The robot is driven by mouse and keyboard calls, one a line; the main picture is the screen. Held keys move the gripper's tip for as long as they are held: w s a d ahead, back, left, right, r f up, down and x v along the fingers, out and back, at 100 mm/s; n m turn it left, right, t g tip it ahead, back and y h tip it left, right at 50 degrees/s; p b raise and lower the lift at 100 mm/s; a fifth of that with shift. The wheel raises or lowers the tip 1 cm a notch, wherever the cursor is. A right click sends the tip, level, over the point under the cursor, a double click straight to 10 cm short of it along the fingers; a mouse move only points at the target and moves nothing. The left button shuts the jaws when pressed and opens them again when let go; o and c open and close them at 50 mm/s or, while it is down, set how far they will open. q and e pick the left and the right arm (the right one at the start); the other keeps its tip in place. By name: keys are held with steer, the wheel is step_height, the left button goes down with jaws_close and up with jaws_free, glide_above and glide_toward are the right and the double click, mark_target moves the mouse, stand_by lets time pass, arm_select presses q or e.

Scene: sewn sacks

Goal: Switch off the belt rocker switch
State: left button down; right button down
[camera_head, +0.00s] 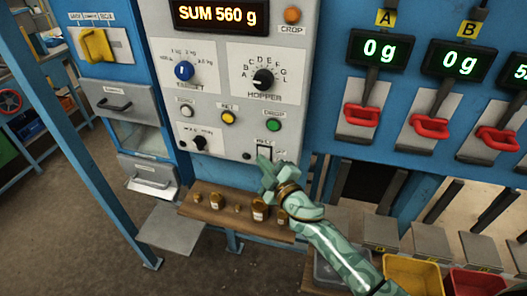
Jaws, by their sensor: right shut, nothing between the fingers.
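The belt rocker switch (264,151) is a small light switch under a dark label, low on the right of the grey control panel (222,143). My right gripper (265,164) is shut and empty, with its tips at the lower edge of the switch. It partly covers that area, and I cannot tell whether it touches. The rocker's position is too small to read. My left gripper is not in view.
A green drop button (274,125) sits just above the switch, and a yellow button (228,118) is to the left. Red handles (367,118) hang at right. Yellow (412,272) and red bins stand lower right.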

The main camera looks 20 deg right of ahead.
steer(key=shift+s+a, duration=0.2)
steer(key=s+a, duration=0.1)
steer(key=s, duration=0.1)
steer(key=s+a, duration=0.1)
steer(key=s, duration=0.1)
steer(key=shift+a+f, duration=0.3)
stand_by(0.5)
steer(key=s+d+f+m+g+h+b, duration=0.1)
steer(key=s+d+f+m+g+b, duration=0.3)
steer(key=f, duration=0.8)
steer(key=s+f+g+h, duration=0.15)
steer(key=s+f, duration=0.35)
steer(key=f, duration=0.7)
steer(key=s+d+f+m+g+b, duration=0.1)
steer(key=s+d+f+m+g, duration=0.3)
steer(key=f, duration=0.9)
steer(key=s+f+g+b, duration=0.2)
steer(key=s+f+b, duration=0.1)
steer(key=s+f, duration=0.5)
steer(key=s+d+f+m+g+h+b, duration=0.1)
steer(key=s+f+g+b, duration=0.2)
steer(key=s+f, duration=0.4)
steer(key=s+d+f+g+b, duration=0.1)
steer(key=s+f+b, duration=0.3)
steer(key=s, duration=1.6)
step_height(320, 180, down, 5)
steer(key=shift+s+d+r+g, duration=0.15)
steer(key=shift+d+r+g, duration=0.05)
steer(key=shift+g, duration=0.55)
